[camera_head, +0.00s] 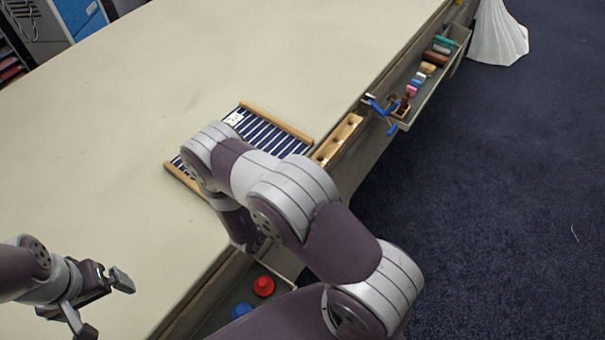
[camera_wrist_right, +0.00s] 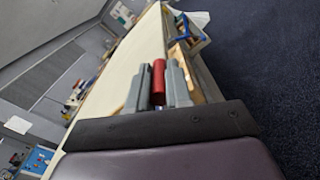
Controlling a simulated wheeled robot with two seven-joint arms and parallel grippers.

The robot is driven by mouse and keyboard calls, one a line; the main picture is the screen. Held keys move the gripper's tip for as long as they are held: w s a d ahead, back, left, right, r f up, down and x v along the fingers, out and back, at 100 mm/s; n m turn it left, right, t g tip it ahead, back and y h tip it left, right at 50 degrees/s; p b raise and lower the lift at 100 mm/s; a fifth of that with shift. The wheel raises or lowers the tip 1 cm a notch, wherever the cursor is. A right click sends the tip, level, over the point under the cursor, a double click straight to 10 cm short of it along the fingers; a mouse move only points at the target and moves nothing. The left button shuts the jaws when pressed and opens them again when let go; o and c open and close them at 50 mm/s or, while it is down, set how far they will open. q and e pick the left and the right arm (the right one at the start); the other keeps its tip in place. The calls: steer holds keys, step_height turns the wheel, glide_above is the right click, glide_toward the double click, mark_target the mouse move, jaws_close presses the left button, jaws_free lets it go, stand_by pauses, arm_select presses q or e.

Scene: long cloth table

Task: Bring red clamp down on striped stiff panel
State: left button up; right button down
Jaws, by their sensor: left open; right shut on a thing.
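The striped stiff panel (camera_head: 268,132), dark blue with white stripes, lies on the table near its edge in the head view, between two wooden strips. My right arm covers part of it. In the right wrist view my right gripper (camera_wrist_right: 160,86) is shut on a red cylindrical piece, apparently part of the red clamp (camera_wrist_right: 158,78). The rest of the clamp is hidden, and so is the right gripper in the head view. I cannot tell whether the clamp touches the panel. My left gripper (camera_head: 102,304) is open and empty over the table at the lower left.
A wooden block with holes (camera_head: 337,140) lies at the table edge beside the panel. A blue clamp-like thing (camera_head: 386,114) is beyond it. A side tray (camera_head: 455,52) holds several small items. Red (camera_head: 263,286) and blue (camera_head: 241,310) pieces sit in a lower tray. The table's far part is clear.

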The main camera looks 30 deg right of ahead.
steer(key=shift+w+a+r, duration=0.2)
steer(key=shift+w+r, duration=0.3)
steer(key=c, duration=1.1)
jaws_free()
steer(key=shift+o, duration=0.2)
steer(key=shift+w+a+f, duration=0.1)
steer(key=shift+w+f, duration=0.05)
steer(key=shift+f, duration=0.05)
steer(key=shift+f, duration=0.15)
steer(key=b+v, duration=0.3)
steer(key=v, duration=0.9)
steer(key=shift+s+a+b, duration=0.25)
steer(key=shift+s+b, duration=0.1)
